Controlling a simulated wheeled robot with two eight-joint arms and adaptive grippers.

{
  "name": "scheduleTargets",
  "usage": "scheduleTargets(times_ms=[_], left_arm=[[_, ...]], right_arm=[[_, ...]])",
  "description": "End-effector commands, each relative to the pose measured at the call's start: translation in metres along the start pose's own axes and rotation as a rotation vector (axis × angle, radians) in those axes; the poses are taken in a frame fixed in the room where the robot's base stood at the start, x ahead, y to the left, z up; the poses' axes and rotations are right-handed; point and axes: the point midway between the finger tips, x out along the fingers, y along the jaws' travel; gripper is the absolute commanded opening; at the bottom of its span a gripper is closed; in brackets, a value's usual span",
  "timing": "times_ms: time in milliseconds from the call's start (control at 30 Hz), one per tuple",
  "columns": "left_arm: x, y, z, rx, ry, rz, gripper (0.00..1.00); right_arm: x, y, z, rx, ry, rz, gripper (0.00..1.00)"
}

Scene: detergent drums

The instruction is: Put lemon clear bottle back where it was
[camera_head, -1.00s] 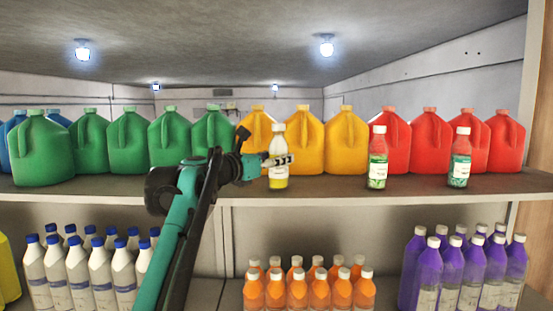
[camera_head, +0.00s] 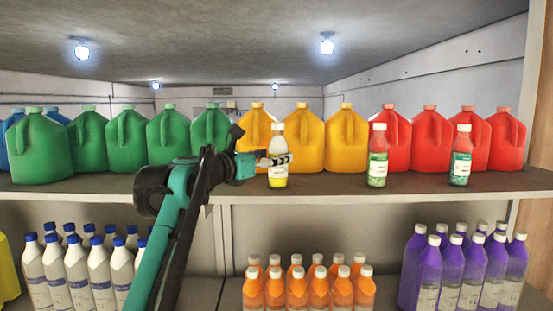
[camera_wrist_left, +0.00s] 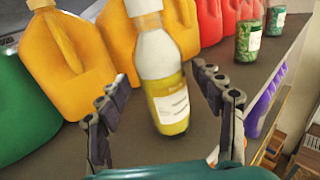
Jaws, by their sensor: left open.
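The lemon clear bottle (camera_head: 278,178), with a white cap, clear upper part and yellow liquid, stands upright on the upper shelf in front of the yellow drums. In the left wrist view the bottle (camera_wrist_left: 165,88) is between the two spread fingers, with gaps visible on both sides. My left gripper (camera_head: 275,160) reaches in from the left at the bottle's mid-height and is open around it. It also shows in the left wrist view (camera_wrist_left: 160,98). My right gripper is out of view.
Green drums (camera_head: 88,145), yellow drums (camera_head: 346,140) and red drums (camera_head: 431,140) line the shelf behind. Bare shelf (camera_head: 325,186) lies between. Lower shelf holds orange bottles (camera_head: 297,292).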

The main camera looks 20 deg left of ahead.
Motion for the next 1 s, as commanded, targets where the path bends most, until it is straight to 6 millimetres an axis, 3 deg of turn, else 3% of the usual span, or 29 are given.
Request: scheduleTargets(times_ms=[200,433,600,867,967,1000], left_arm=[[-0.051,0.001,-0.003,0.0,0.0,0.004,0.67],[-0.09,0.001,-0.002,0.0,0.0,0.002,0.67],[-0.101,0.0,-0.001,0.0,0.0,0.0,0.67],[-0.101,-0.004,-0.004,0.018,0.008,-0.006,0.67],[-0.099,-0.024,-0.031,0.146,0.068,-0.038,0.67],[-0.099,-0.038,-0.052,0.242,0.11,-0.065,0.67]], right_arm=[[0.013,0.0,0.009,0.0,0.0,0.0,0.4],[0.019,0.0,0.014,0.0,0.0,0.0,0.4],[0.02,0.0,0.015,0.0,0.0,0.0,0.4],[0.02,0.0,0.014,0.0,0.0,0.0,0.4],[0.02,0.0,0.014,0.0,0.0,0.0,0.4],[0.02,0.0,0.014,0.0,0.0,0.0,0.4]])
